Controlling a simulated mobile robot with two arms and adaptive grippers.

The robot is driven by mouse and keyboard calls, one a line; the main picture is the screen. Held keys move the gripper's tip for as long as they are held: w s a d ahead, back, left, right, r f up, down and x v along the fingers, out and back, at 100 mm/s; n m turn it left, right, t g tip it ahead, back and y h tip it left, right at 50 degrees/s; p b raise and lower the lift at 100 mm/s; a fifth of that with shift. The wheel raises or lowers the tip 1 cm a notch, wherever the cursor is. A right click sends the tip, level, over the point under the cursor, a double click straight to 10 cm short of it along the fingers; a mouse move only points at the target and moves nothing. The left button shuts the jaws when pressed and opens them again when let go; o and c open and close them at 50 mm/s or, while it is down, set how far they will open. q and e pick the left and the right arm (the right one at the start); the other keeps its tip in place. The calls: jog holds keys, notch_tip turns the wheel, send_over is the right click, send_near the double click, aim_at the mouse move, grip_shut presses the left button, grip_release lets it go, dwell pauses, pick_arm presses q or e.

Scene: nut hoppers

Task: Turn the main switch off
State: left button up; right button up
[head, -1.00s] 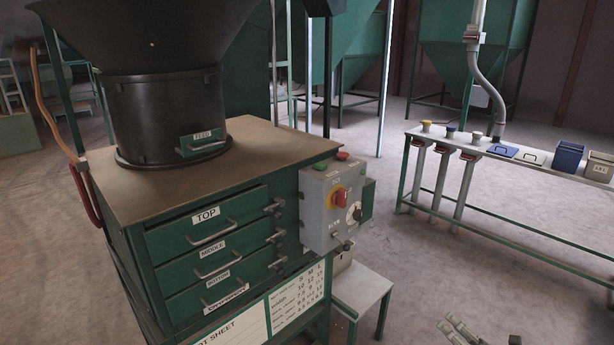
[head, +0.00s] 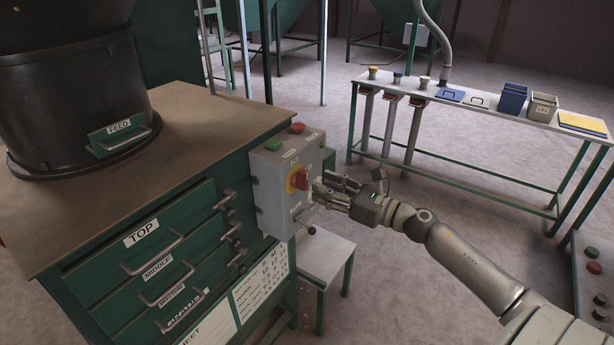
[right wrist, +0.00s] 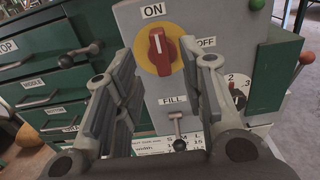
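The main switch (head: 298,180) is a red knob on a yellow disc, on the grey control box (head: 268,205) at the cabinet's corner. In the right wrist view the red knob (right wrist: 158,50) stands about upright, its pale mark toward the ON label (right wrist: 152,10). The OFF label (right wrist: 206,42) is to its right. My right gripper (head: 325,188) is open and empty just in front of the box. In the right wrist view its fingers stand left and right of the knob, with a gap on both sides. Contact is not visible. My left gripper is out of view.
A small lever under the FILL label (right wrist: 173,100) and a numbered dial (right wrist: 238,88) sit below the switch. Green (head: 273,144) and red (head: 297,128) buttons are on top of the box. Drawers with handles (head: 150,258) are at the left. A low stand (head: 325,258) is below.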

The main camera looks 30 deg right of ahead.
aim_at(307, 180)
jog(key=p+x, duration=0.1)
jog(key=x, duration=0.2)
jog(key=shift+w+a+r, duration=0.1)
jog(key=shift+w+r, duration=0.1)
jog(key=shift+w+a, duration=0.1)
jog(key=shift+w, duration=0.25)
jog(key=shift+w+a+f+p, duration=0.15)
jog(key=shift+w+a+p, duration=0.15)
jog(key=shift+w, duration=0.35)
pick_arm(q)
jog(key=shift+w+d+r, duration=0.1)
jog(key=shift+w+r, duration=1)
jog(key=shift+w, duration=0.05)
pick_arm(e)
grip_shut()
